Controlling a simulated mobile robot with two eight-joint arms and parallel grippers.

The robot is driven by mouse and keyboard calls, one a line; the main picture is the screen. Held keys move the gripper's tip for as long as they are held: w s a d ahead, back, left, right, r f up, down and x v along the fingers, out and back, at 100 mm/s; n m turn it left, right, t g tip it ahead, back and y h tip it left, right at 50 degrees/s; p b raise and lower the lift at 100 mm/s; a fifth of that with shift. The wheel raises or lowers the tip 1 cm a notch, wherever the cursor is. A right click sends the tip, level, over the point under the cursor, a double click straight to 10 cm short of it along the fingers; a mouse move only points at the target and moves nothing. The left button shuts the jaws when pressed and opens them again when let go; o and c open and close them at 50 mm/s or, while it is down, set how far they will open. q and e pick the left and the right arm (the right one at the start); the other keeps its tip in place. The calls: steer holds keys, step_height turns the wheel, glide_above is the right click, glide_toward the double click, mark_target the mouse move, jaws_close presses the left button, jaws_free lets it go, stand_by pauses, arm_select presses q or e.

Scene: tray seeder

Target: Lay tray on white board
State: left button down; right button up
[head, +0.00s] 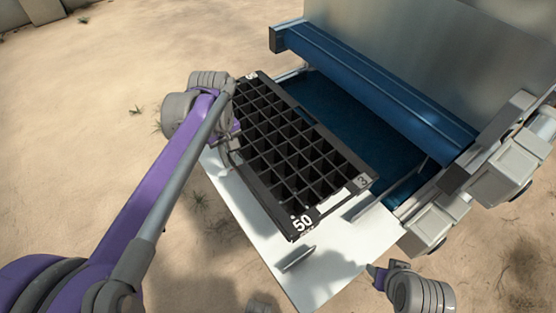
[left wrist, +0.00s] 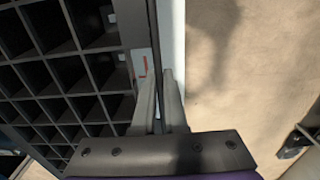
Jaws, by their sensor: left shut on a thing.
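The black seed tray (head: 258,184), with many square cells and a "50" on its near corner, is over the white board (head: 330,262). Its far part reaches up beside the blue bed of the machine. My left gripper (head: 232,148) is at the tray's left long side. In the left wrist view its two fingers (left wrist: 160,88) are shut on the tray's rim (left wrist: 153,35), with the white board's edge below. I cannot tell whether the tray's underside touches the board. My right gripper (head: 376,274) is at the lower right, apart from the tray; its jaws are unclear.
The seeder's blue roller cover (head: 375,80) and blue bed (head: 345,115) lie right of the tray. Pale machine boxes (head: 430,228) stand by the board's right edge. A metal handle (head: 296,258) is on the board's near part. Sandy ground is open at the left.

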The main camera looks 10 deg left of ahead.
arm_select(q)
step_height(320, 180, down, 6)
steer(key=shift+s+a+r+b, duration=0.1)
steer(key=shift+r+b, duration=0.1)
steer(key=shift+b, duration=0.1)
steer(key=shift+f, duration=2.15)
steer(key=c, duration=1.4)
jaws_free()
steer(key=shift+f+b, duration=0.1)
steer(key=shift+b, duration=0.2)
steer(key=o, duration=0.4)
steer(key=shift+o, duration=0.2)
